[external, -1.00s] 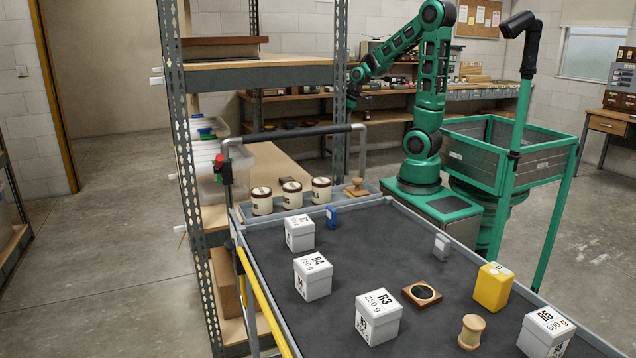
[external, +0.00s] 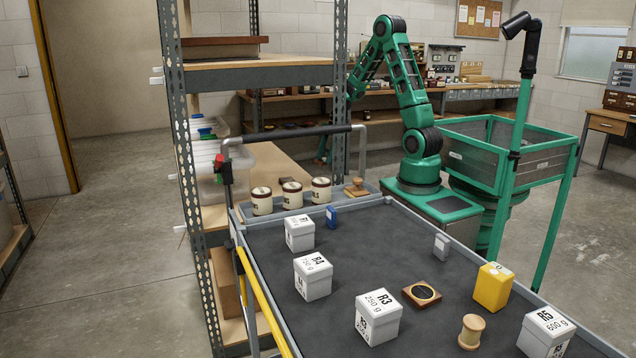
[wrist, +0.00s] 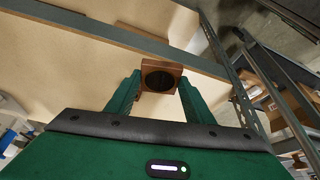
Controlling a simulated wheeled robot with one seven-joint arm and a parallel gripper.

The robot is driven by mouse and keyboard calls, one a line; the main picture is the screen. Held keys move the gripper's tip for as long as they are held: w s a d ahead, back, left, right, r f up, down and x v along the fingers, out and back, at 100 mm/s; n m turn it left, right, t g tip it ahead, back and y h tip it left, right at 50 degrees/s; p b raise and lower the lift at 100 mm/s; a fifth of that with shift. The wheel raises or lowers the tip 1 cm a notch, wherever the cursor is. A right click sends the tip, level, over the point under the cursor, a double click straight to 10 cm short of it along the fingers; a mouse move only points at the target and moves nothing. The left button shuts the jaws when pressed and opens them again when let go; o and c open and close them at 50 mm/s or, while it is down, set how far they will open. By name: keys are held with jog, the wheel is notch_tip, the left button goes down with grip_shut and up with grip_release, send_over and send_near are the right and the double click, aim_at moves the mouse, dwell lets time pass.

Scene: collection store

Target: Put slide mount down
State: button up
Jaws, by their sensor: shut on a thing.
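My gripper (wrist: 159,92) is shut on a brown square wooden slide mount (wrist: 142,82) with a dark round centre. The mount sits between the two green fingertips in the wrist view. Behind it is a pale wooden shelf board (wrist: 70,65); I cannot tell whether the mount touches it. In the external view my arm reaches down behind the shelf upright, where a small part of the wrist shows. The gripper and the held mount are largely hidden there.
A grey steel shelf beam (wrist: 110,38) crosses the wrist view, with an upright (wrist: 243,100) at right. The lower shelf board (external: 262,160) has bare room. A similar wooden frame (external: 408,292) lies on the trolley (external: 350,248) among white boxes (external: 313,284).

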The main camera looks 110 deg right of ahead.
jog(key=w+a+f+n, duration=0.1)
jog(key=w+a+n, duration=0.1)
jog(key=w+a, duration=0.2)
jog(key=w+a+f+n+y, duration=0.1)
jog(key=w+a+n, duration=0.1)
jog(key=w+a, duration=0.3)
jog(key=w+a+f+n+g+y, duration=0.1)
jog(key=w+a+n, duration=0.1)
jog(key=w+a, duration=0.2)
jog(key=shift+w+a, duration=0.2)
jog(key=shift+a, duration=0.4)
jog(key=shift+w+a, duration=0.15)
jog(key=shift+a, duration=0.45)
jog(key=shift+w+a+f+n, duration=0.1)
jog(key=shift+a+f+n, duration=0.05)
jog(key=shift+f+n, duration=0.2)
jog(key=shift+f, duration=2.2)
jog(key=shift+f, duration=0.1)
jog(key=o, duration=1)
jog(key=shift+v, duration=3.9)
jog(key=shift+w, duration=0.1)
